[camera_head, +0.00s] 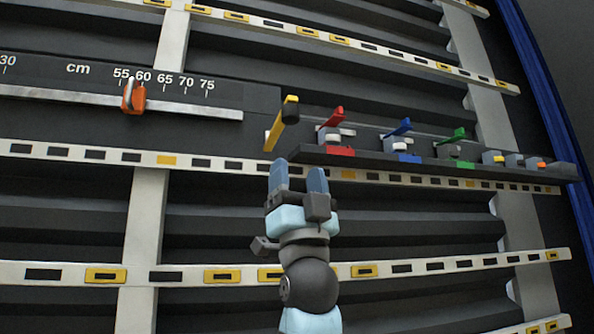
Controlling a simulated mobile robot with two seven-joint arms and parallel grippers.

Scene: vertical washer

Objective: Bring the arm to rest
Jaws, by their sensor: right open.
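My right gripper (298,180) shows in the head view, coming up from the bottom centre. Its two blue-grey fingers are apart, with nothing between them. The fingertips appear just below the left end of a dark shelf (440,166) and a yellow lever with a black knob (281,124). I cannot tell whether the fingers touch the shelf. My left gripper does not show.
The shelf carries red (333,116), blue (400,127) and green (453,136) levers. Left of it is a centimetre scale with an orange slider (133,97) near 60. Slotted white rails (70,273) cross the dark wall. A blue curtain (545,90) hangs at right.

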